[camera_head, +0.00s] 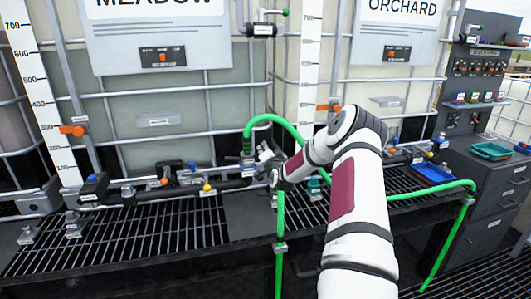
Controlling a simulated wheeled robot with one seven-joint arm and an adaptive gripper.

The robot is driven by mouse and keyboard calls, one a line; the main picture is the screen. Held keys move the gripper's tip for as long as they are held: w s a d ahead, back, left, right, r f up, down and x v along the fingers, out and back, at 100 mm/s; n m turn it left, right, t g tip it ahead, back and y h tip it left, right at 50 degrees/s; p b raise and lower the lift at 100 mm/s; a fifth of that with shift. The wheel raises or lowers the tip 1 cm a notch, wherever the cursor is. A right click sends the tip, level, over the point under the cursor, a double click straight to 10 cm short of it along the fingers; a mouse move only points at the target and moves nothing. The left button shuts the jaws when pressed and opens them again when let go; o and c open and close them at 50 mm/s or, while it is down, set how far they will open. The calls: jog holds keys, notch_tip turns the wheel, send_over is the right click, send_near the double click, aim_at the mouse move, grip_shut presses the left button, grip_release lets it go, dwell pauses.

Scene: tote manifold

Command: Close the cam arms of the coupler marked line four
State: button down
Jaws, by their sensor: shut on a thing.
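A dark coupler (247,161) sits on the pipe manifold in the middle, where a green hose (266,118) arches up from it and runs behind my arm. No line number is readable at this size. My gripper (266,168) is at the right side of this coupler, at the end of my white arm, which reaches in from the lower right. It is shut on a small part at the coupler, and the fingers and wrist hide most of that part. I cannot tell the angle of the cam arms.
Two caged totes stand behind, with signs MEADOW (160,30) and ORCHARD (400,30). Valves with blue, orange and yellow parts line the dark manifold pipe (150,195). Another green hose (280,240) hangs in front. Blue tray (432,172) and grey cabinet (485,190) are right.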

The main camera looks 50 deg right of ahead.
jog(key=n, duration=0.1)
jog(key=a+n, duration=0.1)
jog(key=shift+w+r+n, duration=0.3)
jog(key=shift+r+n, duration=0.1)
jog(key=shift+w+a+r+n+b, duration=0.15)
jog(key=shift+n+b, duration=0.1)
jog(key=shift+n, duration=0.35)
jog(key=shift+a+r+n+b, duration=0.1)
jog(key=shift+a+n+b, duration=0.1)
jog(key=shift+n, duration=0.4)
jog(key=shift+w+a+r+n+b, duration=0.1)
jog(key=shift+n+b, duration=0.15)
jog(key=shift+n, duration=0.35)
jog(key=shift+f, duration=0.1)
jog(key=c, duration=1.7)
grip_release()
